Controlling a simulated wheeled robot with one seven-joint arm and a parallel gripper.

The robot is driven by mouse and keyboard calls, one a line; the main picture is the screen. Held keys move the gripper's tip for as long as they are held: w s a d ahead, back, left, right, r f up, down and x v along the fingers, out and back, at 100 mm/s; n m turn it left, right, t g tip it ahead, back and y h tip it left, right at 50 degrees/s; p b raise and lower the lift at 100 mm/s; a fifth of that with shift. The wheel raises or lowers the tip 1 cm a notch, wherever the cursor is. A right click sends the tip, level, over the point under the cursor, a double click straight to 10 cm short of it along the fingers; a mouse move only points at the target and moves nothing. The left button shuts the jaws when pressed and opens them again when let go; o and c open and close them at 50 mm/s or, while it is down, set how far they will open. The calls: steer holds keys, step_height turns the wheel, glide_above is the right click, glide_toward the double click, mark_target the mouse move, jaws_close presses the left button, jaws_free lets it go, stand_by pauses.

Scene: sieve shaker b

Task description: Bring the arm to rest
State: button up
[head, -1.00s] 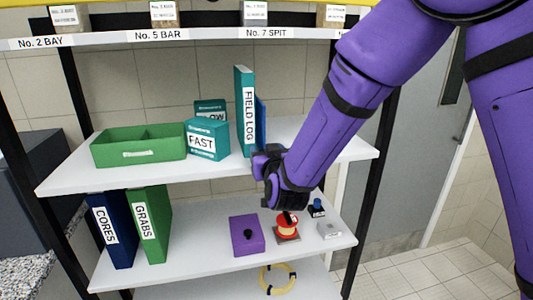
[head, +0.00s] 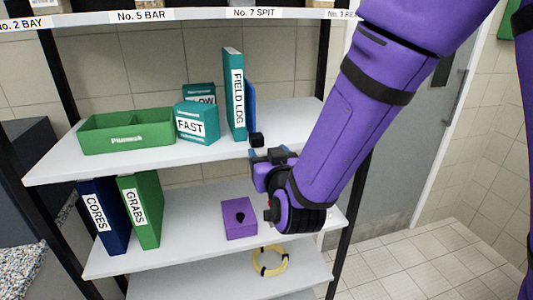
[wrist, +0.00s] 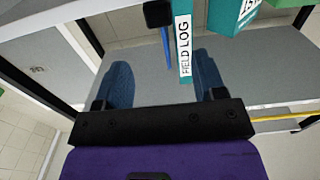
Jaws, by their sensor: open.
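My gripper (head: 268,155) is at the front right of the middle shelf (head: 130,168) in the head view, below the green FIELD LOG binder (head: 234,95). In the wrist view my gripper (wrist: 163,82) shows two blue fingers spread apart with nothing between them. The binder (wrist: 184,40) appears beyond the fingers, beside a thin blue strip (wrist: 167,45). My purple forearm comes down from the upper right and hides the right part of the lower shelf.
A small black block (head: 256,139) shows close to my gripper; its support is unclear. A green tray (head: 130,132) and FAST box (head: 197,123) stand left. Below are CORES (head: 103,218) and GRABS (head: 141,212) binders, a purple box (head: 239,218) and a yellow ring (head: 268,262).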

steer(key=s+d+r+g+h, duration=0.1)
steer(key=d+r+g, duration=0.25)
steer(key=d, duration=0.35)
steer(key=s+d+r+g, duration=0.2)
steer(key=d+r, duration=0.3)
steer(key=d, duration=0.2)
steer(key=s+d+r+m+g+h, duration=0.1)
steer(key=s+d+g+h, duration=0.1)
steer(key=s+d, duration=0.6)
steer(key=s+d+r+m+g+h, duration=0.2)
steer(key=s+d+g, duration=0.2)
steer(key=s+d, duration=0.4)
steer(key=s, duration=0.4)
steer(key=shift+d+g, duration=0.25)
steer(key=shift+g, duration=0.1)
